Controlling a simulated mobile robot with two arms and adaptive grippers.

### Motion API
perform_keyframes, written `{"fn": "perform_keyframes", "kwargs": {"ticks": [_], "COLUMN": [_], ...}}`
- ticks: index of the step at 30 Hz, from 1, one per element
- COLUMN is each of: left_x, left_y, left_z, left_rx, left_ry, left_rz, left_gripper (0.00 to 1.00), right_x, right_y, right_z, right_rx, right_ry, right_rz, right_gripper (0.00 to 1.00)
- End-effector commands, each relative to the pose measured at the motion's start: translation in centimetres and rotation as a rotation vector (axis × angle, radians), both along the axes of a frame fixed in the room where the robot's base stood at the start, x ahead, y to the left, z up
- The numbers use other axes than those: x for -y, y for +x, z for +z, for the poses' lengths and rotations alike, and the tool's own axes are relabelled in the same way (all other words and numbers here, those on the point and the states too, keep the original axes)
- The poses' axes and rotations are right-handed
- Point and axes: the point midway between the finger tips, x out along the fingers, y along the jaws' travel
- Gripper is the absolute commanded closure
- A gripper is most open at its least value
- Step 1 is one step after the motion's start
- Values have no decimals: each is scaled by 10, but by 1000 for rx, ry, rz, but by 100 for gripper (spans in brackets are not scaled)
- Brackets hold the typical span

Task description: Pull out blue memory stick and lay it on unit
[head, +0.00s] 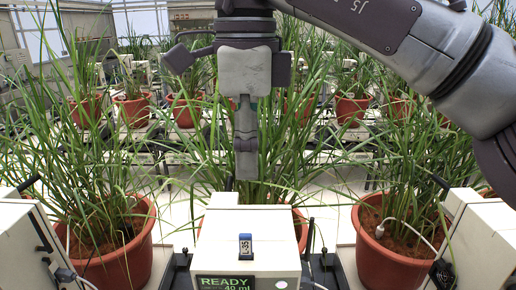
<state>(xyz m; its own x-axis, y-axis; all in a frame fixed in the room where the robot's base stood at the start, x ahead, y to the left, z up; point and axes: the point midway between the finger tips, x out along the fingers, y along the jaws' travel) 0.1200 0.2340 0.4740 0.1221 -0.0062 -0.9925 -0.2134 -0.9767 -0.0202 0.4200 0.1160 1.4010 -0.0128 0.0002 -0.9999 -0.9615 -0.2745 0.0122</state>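The blue memory stick (245,246) is small, with a pale label bearing dark marks. It stands upright at the front of the white unit (222,222), just above the dark screen reading READY and 40 ml. Its lower end is hidden, apparently in the unit. My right gripper (246,176) hangs pointing down above the back of the unit, apart from the stick. I see it edge-on, one finger covering the other, so its opening is hidden. My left gripper is out of view.
Red-brown pots with tall grassy plants stand on the left (118,262), on the right (385,265) and behind the unit. Other white units stand at the left (22,245) and right (487,240) edges. Long leaves surround my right gripper.

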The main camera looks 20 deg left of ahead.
Motion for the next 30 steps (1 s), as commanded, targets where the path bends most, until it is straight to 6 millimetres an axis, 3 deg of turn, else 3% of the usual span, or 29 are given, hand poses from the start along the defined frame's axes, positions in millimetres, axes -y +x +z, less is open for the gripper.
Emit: {"fn": "perform_keyframes", "kwargs": {"ticks": [4,7,13,17,24,30], "left_x": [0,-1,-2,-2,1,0], "left_y": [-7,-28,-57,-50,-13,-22], "left_z": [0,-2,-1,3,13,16], "left_rx": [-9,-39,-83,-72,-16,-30], "left_ry": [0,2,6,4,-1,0], "left_rz": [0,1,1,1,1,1], "left_gripper": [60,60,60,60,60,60], "right_x": [0,0,1,0,0,0], "right_y": [-1,-1,-1,-1,-3,-2], "right_z": [-2,-10,-44,-70,-112,-132], "right_rx": [2,2,-2,-1,-3,0], "right_ry": [-3,-4,-4,-2,-2,-1], "right_rz": [2,3,4,3,3,2], "right_gripper": [61,61,61,61,61,61]}}
